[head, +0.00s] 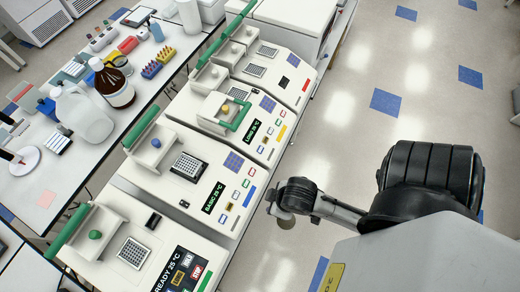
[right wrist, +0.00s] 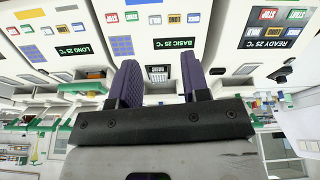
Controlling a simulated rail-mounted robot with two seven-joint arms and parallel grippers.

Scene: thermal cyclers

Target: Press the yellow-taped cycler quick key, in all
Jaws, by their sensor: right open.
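The yellow-taped cycler (head: 225,133) has a yellow strip (head: 282,132) on its sloping front and a display that reads LONG 25 °C (head: 252,132). Small coloured keys (head: 265,139) lie beside the display; their labels are too small to read in the head view. In the right wrist view its display (right wrist: 74,50) is at the left. My right gripper (right wrist: 160,82) is open and empty, with its fingers apart over the neighbouring BASIC cycler (right wrist: 220,35). In the head view my right wrist is beside the cyclers' front edge, apart from the keys. My left gripper is not in view.
The blue-striped BASIC cycler (head: 165,178) and the READY cycler (head: 105,255) stand nearer. A red-marked cycler (head: 270,60) stands farther along. Green bars (head: 215,42) rise along the backs. A side bench (head: 35,185) holds bottles and racks. The floor (head: 350,135) at right is clear.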

